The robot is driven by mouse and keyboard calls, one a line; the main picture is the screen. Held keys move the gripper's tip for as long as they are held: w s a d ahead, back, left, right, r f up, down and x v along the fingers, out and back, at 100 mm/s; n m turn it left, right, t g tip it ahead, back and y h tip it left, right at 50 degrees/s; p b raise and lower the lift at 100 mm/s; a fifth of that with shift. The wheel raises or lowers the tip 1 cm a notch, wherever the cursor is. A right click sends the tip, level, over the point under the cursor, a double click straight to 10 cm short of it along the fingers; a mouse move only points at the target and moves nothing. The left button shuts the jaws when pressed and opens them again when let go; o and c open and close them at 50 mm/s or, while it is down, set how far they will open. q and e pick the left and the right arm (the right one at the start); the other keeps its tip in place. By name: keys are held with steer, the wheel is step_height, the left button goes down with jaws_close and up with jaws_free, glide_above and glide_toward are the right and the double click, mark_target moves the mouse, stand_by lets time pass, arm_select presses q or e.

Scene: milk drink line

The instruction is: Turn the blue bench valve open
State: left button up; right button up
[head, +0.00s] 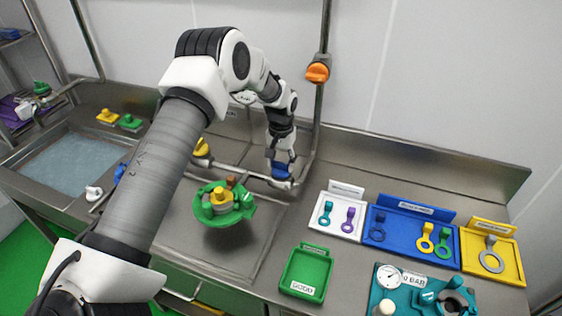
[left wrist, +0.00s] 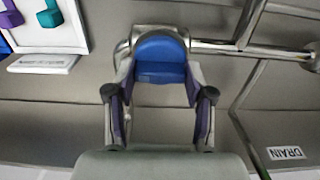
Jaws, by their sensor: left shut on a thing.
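The blue bench valve (head: 282,171) sits on the steel pipe at the back of the bench. My left gripper (head: 280,158) reaches down to it from above. In the left wrist view the blue valve handle (left wrist: 161,58) lies between the two fingers of my left gripper (left wrist: 160,90), and the gripper is shut on it. The fingers hide part of the handle's sides. I cannot read the valve's open or closed position from these views. My right gripper is not in view.
A white tray (head: 333,230), a blue tray (head: 400,251), a yellow tray (head: 509,273) and a green tray (head: 306,272) lie to the right. An orange valve (head: 317,72) is on the upright pipe. A DRAIN label (left wrist: 286,153) lies nearby.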

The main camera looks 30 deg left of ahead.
mark_target(281, 163)
arm_select(q)
steer(key=shift+s+f, duration=0.15)
steer(key=o, duration=1.2)
steer(key=shift+c, duration=0.2)
steer(key=shift+r, duration=0.3)
step_height(281, 163, up, 12)
steer(key=shift+w+f, duration=0.2)
steer(key=shift+f, duration=0.05)
